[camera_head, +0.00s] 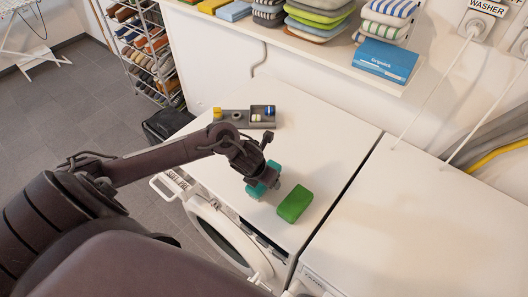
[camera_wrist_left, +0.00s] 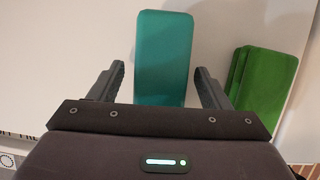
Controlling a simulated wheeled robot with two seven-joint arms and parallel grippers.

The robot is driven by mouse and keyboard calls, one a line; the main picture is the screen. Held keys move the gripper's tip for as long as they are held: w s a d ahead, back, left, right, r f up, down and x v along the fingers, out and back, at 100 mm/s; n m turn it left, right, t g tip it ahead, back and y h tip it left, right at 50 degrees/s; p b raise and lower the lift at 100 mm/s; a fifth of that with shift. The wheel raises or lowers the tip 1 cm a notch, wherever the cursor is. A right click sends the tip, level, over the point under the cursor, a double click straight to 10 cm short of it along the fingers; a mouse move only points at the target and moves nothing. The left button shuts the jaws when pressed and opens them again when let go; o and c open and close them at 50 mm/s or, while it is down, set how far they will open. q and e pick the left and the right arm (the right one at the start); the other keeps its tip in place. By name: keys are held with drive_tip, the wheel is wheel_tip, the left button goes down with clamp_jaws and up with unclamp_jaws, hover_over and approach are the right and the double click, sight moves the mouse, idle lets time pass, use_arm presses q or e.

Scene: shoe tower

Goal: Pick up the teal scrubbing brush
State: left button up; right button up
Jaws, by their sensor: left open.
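The teal scrubbing brush (camera_wrist_left: 164,52) lies on the white machine top in the left wrist view, between the two spread fingers of my left gripper (camera_wrist_left: 161,85). There is a gap between the brush and the fingers on each side. In the head view the teal brush (camera_head: 257,190) shows partly, with my left gripper (camera_head: 262,174) over it and hiding part of it. The left gripper is open and holds nothing. My right gripper is not in view.
A green block (camera_head: 294,204) lies just right of the brush, near the front edge. A grey tray (camera_head: 231,124) with small items stands at the back. The white machine top (camera_head: 330,140) is otherwise clear. A shelf (camera_head: 300,42) with folded towels and a blue box (camera_head: 385,61) runs behind.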

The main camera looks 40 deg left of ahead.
use_arm(q)
drive_tip(key=c, duration=1.1)
drive_tip(key=shift+r+p, duration=0.3)
drive_tip(key=shift+p, duration=0.1)
wheel_tip(320, 180, up, 20)
drive_tip(key=p, duration=0.4)
